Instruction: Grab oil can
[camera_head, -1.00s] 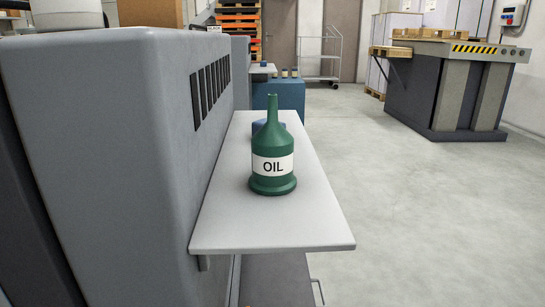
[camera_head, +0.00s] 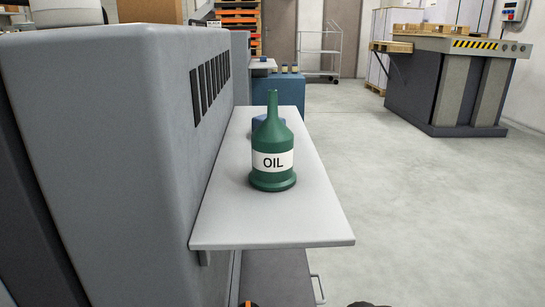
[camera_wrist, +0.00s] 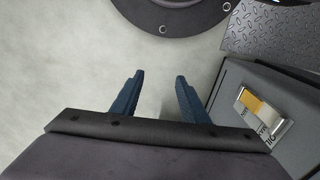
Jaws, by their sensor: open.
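The oil can (camera_head: 272,178) is dark green with a long tapered neck and a white label reading OIL. It stands upright on a light grey shelf (camera_head: 310,215) in the head view. My gripper (camera_wrist: 159,75) shows in the wrist view, with two blue fingers apart and nothing between them. Pale floor lies beyond the fingertips. The can is not recognisable in the wrist view, and the gripper's fingers do not show in the head view, so their distance from the can cannot be told.
A blue round object (camera_head: 257,122) sits behind the can, partly hidden. A large grey machine (camera_head: 120,150) walls off the shelf's left side. The shelf's front and right are clear. The wrist view shows a grey box-like surface (camera_wrist: 230,85) and a patterned metal plate (camera_wrist: 275,38) at right.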

